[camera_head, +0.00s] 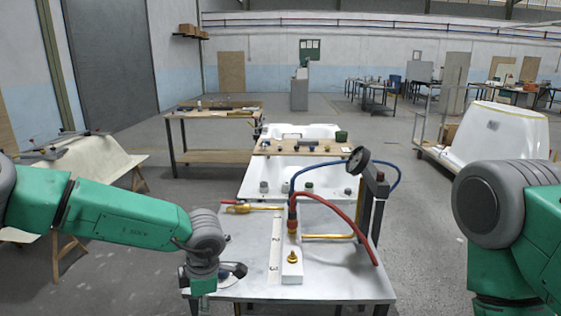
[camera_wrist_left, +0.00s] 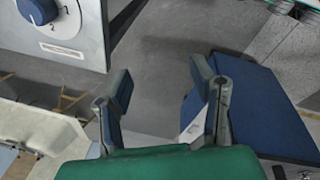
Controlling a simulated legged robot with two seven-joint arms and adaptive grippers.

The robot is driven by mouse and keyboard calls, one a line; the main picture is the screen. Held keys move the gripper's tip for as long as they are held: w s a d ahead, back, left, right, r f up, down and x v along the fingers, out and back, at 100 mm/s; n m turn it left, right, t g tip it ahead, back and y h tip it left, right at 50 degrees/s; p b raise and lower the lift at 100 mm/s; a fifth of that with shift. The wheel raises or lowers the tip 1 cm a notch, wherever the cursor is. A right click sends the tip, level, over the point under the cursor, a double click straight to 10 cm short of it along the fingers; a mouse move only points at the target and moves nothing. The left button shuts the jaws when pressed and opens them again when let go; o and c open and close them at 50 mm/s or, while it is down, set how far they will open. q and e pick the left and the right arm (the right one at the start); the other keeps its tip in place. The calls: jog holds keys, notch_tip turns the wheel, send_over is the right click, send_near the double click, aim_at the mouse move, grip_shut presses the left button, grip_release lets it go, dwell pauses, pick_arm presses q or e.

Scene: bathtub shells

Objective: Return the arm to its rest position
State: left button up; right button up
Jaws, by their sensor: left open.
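My left arm reaches in from the left in the head view. Its gripper (camera_head: 236,271) hangs at the front left corner of the metal-topped table (camera_head: 340,287). In the left wrist view the two fingers of this gripper (camera_wrist_left: 162,92) stand well apart with nothing between them. A blue knob (camera_wrist_left: 38,9) on a white numbered dial (camera_wrist_left: 62,22) shows at the upper left there, apart from the fingers. My right arm shows at the right edge of the head view; its gripper is out of the picture.
A white bathtub shell (camera_head: 285,178) stands behind. Open floor lies between.

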pick_arm(q)
jog(key=s+a+f+m+t+b, duration=0.25)
jog(key=s+f+m, duration=0.35)
jog(key=f, duration=0.3)
jog(key=s+a+f+m+t+b, duration=0.1)
jog(key=s+f+m+b, duration=0.2)
jog(key=s+f+m, duration=0.4)
jog(key=s+a+f+m+g+b, duration=0.1)
jog(key=s+a+f+m, duration=0.1)
jog(key=s, duration=0.5)
jog(key=s+a+f+m+g+h+b, duration=0.1)
jog(key=s+m, duration=0.3)
jog(key=s, duration=0.4)
jog(key=s+a+f+m+g+h+b, duration=0.1)
jog(key=s+a+f+m+g, duration=0.1)
jog(key=s, duration=0.5)
jog(key=shift+s+a+f+m+b, duration=0.25)
jog(key=shift+a+f+m+b, duration=0.15)
jog(key=shift+a+f+m, duration=0.6)
jog(key=shift+w+d, duration=0.15)
jog(key=shift+d, duration=0.05)
